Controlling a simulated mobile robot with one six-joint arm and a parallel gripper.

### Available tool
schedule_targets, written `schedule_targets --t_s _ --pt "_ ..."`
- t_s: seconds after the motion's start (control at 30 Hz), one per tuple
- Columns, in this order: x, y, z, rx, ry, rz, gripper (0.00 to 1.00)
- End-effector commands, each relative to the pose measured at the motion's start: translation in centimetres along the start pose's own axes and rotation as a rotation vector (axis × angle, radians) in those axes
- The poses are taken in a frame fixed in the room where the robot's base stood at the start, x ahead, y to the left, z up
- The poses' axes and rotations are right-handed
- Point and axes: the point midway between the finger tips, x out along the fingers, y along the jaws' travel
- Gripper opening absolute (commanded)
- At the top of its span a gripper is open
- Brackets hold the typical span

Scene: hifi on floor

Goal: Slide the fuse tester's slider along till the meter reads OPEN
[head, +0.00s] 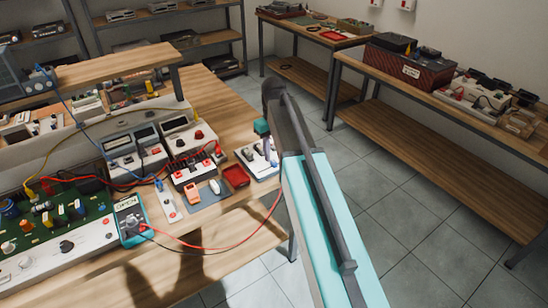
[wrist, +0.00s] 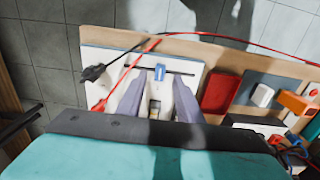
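A white panel (wrist: 100,65) with a dark straight slot lies below my gripper; I take it to be the fuse tester. It also shows in the head view (head: 250,168), partly hidden by my arm. A small blue slider (wrist: 160,72) sits on the slot, around the middle of its visible length. My gripper (wrist: 159,77) is open, its two grey-purple fingers on either side of the slider; I cannot tell whether they touch it. A white part shows between the fingers. The teal meter (head: 131,222) stands at the left; its screen (head: 127,202) shows dark characters that look like OPEN, too small for certainty.
A red tray (wrist: 221,92) lies right beside the panel, with a white block and an orange device (wrist: 296,102) further right. Red and black leads cross the panel. Instruments crowd the bench (head: 215,100) behind. Side benches stand at the right.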

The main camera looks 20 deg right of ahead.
Motion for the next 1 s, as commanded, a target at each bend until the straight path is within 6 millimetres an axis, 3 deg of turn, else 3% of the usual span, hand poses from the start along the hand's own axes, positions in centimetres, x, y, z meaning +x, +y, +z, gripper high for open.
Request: schedule_targets --t_s 0.7,1.0 --pt "-8.6 0.1 -0.1 0.001 0.002 0.001 0.33" --pt "-10.4 0.2 0.1 0.002 0.001 0.0 0.33"
